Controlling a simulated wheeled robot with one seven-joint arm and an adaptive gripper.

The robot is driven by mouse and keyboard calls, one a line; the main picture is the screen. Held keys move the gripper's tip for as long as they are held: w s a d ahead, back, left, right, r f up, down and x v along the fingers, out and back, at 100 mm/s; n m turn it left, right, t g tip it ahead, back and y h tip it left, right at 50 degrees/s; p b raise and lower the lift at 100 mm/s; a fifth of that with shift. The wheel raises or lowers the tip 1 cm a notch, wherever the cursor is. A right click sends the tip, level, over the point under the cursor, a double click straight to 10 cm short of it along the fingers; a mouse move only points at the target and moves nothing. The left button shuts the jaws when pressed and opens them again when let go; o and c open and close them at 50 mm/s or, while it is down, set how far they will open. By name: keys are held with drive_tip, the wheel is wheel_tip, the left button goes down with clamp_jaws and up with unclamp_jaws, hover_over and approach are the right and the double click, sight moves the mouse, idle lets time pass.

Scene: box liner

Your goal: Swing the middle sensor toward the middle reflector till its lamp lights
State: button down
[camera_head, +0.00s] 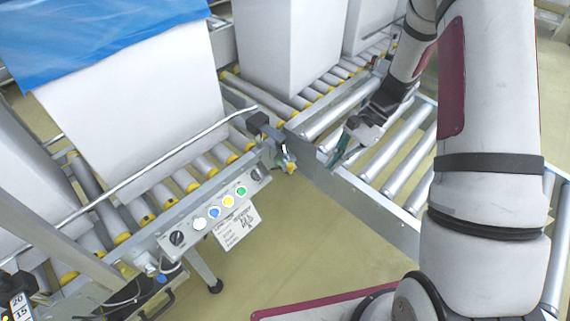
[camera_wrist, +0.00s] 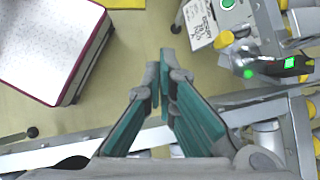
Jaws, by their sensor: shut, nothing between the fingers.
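My gripper (camera_head: 336,161) is over the roller section right of the corner between the conveyors. In the wrist view its teal-padded fingers (camera_wrist: 165,72) have their tips together, with nothing between them. A small dark sensor-like device (camera_head: 283,158) sits on a bracket at the corner, left of my gripper and apart from it. In the wrist view this device (camera_wrist: 290,65) is at the upper right, right of the fingertips, with a green light showing on it and a green glow beside it. I cannot pick out the middle reflector with certainty, nor tell the sensor's exact aim.
A control panel (camera_head: 217,213) with coloured buttons and a hanging label stands left of the corner. Large white cartons (camera_head: 140,110) stand on the conveyors, one under a blue liner (camera_head: 90,35). A metal guide rail (camera_head: 150,175) runs along the left conveyor. Open floor (camera_head: 310,245) lies below.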

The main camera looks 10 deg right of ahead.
drive_tip(key=w+a+r+n+t+h+p, duration=0.15)
drive_tip(key=a+n+h, duration=0.45)
drive_tip(key=a+n, duration=0.85)
drive_tip(key=a+r+n+t+h+p, duration=0.25)
drive_tip(key=a+n+h, duration=0.4)
drive_tip(key=n, duration=1.45)
drive_tip(key=w+d+f+y, duration=0.1)
drive_tip(key=w+d+f, duration=0.2)
drive_tip(key=f, duration=0.6)
drive_tip(key=shift+d+f, duration=0.15)
drive_tip(key=shift+d, duration=1.25)
drive_tip(key=shift+w, duration=0.1)
